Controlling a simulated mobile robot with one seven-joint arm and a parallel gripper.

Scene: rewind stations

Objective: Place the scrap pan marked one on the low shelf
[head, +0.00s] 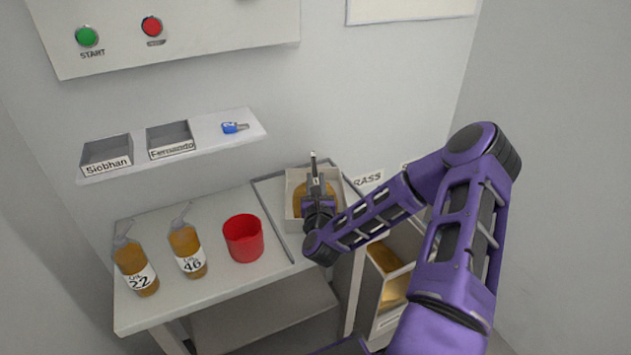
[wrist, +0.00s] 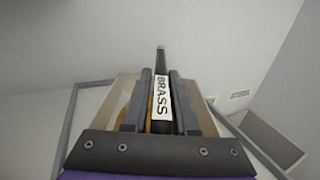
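A pale open pan (head: 291,182) with brass-coloured scrap in it is at the right end of the table, inside a grey-edged area. A dark upright handle (wrist: 160,60) rises from it, with a white label reading BRASS; I see no mark "one". My gripper (head: 316,190) is over the pan. In the wrist view its two fingers (wrist: 160,100) stand close on both sides of the labelled handle and appear shut on it. I cannot tell whether the pan is touching the table. The low shelf (head: 262,312) is under the table, and its visible part is empty.
Two amber bottles, marked 22 (head: 135,262) and 46 (head: 187,250), and a red cup (head: 243,239) stand on the table (head: 215,288). Bins with brass-coloured contents (head: 394,290) stand low at right. A wall shelf (head: 222,140) holds two labelled trays and a blue item.

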